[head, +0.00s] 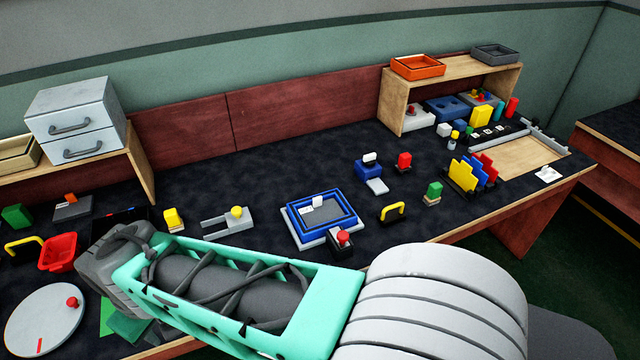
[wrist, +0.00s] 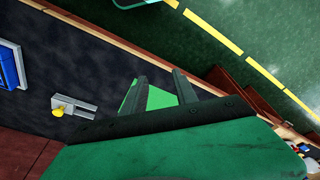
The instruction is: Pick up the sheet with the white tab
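My gripper (wrist: 158,76) is open in the wrist view, its two dark fingers apart. Beyond and partly between them is a bright green flat piece (wrist: 160,98) on the dark tabletop; I see no white tab on it. It also shows in the head view (head: 106,314), partly hidden by my arm. In the head view, a blue-rimmed tray (head: 291,222) stands mid-table, right of my gripper, with a small white tab-like piece (head: 318,202) at its inner back. I cannot tell whether this belongs to a sheet.
A red bin (head: 58,253) and a white turntable (head: 45,322) are at the left. A grey piece with a yellow knob (head: 237,213) stands left of the tray. Upright yellow, blue and red plates (head: 463,174) stand at right. The table behind the tray is clear.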

